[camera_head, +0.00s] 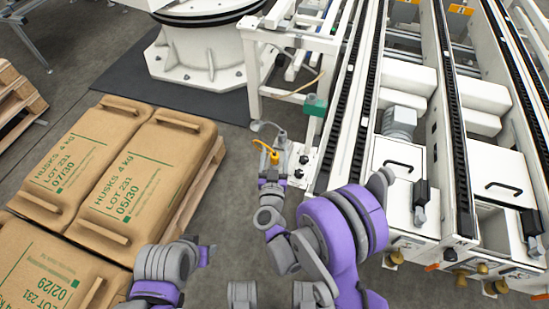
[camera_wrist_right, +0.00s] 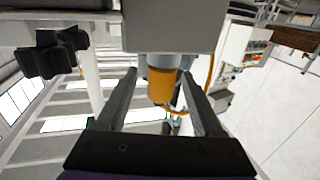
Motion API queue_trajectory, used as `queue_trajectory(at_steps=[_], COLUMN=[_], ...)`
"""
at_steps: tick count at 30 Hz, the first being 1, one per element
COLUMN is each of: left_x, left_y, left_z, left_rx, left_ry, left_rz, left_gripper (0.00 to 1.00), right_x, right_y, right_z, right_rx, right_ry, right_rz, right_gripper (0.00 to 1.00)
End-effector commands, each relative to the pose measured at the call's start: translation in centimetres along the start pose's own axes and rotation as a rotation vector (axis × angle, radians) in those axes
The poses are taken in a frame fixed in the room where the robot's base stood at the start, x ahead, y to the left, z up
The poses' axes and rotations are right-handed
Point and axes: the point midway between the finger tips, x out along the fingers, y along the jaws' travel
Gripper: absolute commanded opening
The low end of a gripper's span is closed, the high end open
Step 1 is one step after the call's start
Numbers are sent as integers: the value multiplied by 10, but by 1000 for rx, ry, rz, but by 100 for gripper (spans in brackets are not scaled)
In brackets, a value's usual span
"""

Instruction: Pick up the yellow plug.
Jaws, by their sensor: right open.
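The yellow plug (camera_head: 274,157) shows small in the head view, close to the end of my right arm. In the right wrist view, the yellow plug (camera_wrist_right: 162,86) hangs under a pale grey block, its upper end hidden there. My right gripper (camera_head: 270,140) is open; in the right wrist view its two fingers (camera_wrist_right: 159,75) stand on either side of the plug, with visible gaps. Whether the plug lies fully between the fingertips in depth is hard to tell. Part of my left arm shows at the lower left of the head view; its gripper fingers do not show.
A white machine frame with a green box (camera_head: 315,105) stands just beyond my right gripper. Conveyor rails (camera_head: 455,130) and white cabinets fill the right. Brown sacks (camera_head: 150,170) lie on a pallet at the left. A yellow cable (camera_wrist_right: 208,88) curves beside the plug. Grey floor (camera_head: 232,165) is clear between sacks and machine.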

Motion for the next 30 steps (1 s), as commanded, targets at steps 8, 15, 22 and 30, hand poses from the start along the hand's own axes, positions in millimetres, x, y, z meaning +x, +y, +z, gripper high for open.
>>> queue_trajectory(at_steps=[8,15,22,30], left_x=[2,2,2,2], left_y=[0,0,0,0], left_z=[0,0,0,0], left_rx=[0,0,0,0], left_ry=[-1,-1,0,-1], left_rz=[0,0,0,0], left_gripper=[50,50,50,50], right_x=[21,20,20,20], right_y=[0,0,0,0], right_z=[0,0,0,0], right_rx=[0,0,0,0], right_ry=[0,0,0,0], right_rz=[0,0,0,0], right_gripper=[69,53,11,0])
